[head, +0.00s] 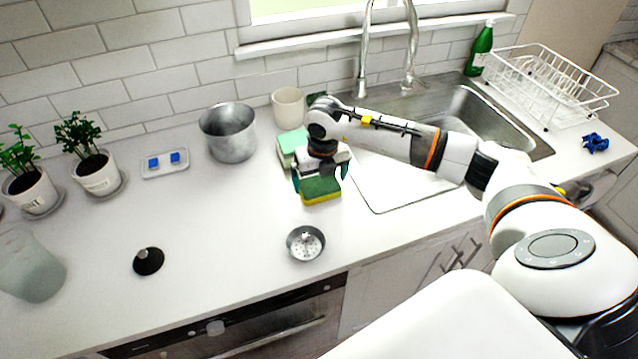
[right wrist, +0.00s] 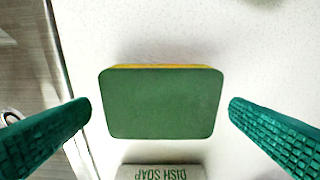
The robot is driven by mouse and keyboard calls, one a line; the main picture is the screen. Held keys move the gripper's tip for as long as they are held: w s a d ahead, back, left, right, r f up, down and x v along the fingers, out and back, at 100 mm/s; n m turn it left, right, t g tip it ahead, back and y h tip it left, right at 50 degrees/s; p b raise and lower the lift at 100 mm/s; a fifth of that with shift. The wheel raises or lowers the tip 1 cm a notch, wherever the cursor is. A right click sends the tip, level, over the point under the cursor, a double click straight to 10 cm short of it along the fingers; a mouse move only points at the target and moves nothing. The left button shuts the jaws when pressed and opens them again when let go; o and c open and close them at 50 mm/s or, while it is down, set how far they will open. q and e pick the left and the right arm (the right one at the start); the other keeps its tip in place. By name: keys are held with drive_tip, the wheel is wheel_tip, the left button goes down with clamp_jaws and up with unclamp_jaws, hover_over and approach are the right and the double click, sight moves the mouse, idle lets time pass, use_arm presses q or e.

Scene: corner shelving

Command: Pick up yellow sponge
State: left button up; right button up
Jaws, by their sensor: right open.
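The yellow sponge (head: 322,192) has a green top face and a yellow side. It lies on the white counter, left of the sink's white board. In the right wrist view the sponge (right wrist: 160,103) lies green face up between the fingers, with a gap on each side. My right gripper (head: 320,183) is directly above it, open and empty, its green fingers pointing down. In the right wrist view the right gripper's (right wrist: 158,125) two fingers are spread wide. My left gripper is not in view.
A dish soap item (right wrist: 162,172) lies just beside the sponge. A mint-green block (head: 291,146), a cup (head: 288,106) and a metal pot (head: 229,134) stand behind. A metal strainer (head: 305,243) is in front. The sink (head: 490,120) and dish rack (head: 550,85) are right.

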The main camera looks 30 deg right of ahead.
sight(319, 185)
wheel_tip(319, 185, down, 2)
drive_tip(key=shift+w+f, duration=0.2)
drive_tip(key=shift+f, duration=0.15)
drive_tip(key=shift+c, duration=0.9)
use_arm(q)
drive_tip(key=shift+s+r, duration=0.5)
use_arm(e)
drive_tip(key=c, duration=0.6)
drive_tip(key=shift+r, duration=0.1)
wheel_tip(319, 185, up, 9)
drive_tip(key=b, duration=0.2)
drive_tip(key=shift+b, duration=0.3)
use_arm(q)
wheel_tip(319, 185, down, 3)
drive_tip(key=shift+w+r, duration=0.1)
use_arm(e)
drive_tip(key=shift+r, duration=0.5)
